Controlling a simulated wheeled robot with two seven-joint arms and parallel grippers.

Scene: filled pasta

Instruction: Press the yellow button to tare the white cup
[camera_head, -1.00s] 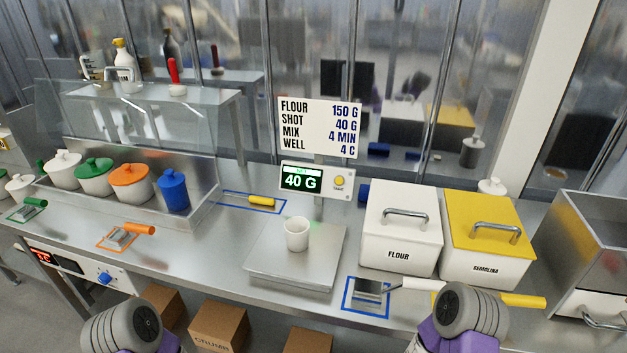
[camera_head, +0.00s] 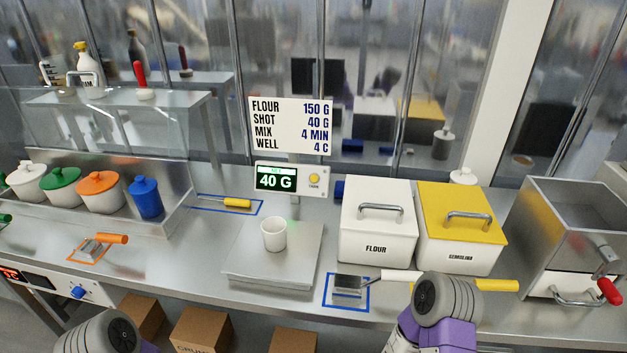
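The white cup (camera_head: 274,235) stands upright on the steel scale plate (camera_head: 290,268) at mid-counter. Behind it, the scale display (camera_head: 276,183) reads 40 G in green. The yellow button (camera_head: 314,178) is on the right part of the display panel, and nothing touches it. At the bottom edge, parts of my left arm (camera_head: 100,335) and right arm (camera_head: 445,305) show, well apart from the button. The fingers of both grippers are out of view.
A white flour bin (camera_head: 376,247) and a yellow-lidded semolina bin (camera_head: 462,212) stand right of the scale. A white-handled scoop (camera_head: 350,284) lies in front of them. Lidded pots, including a blue one (camera_head: 146,199), stand left. Counter between pots and scale is mostly clear.

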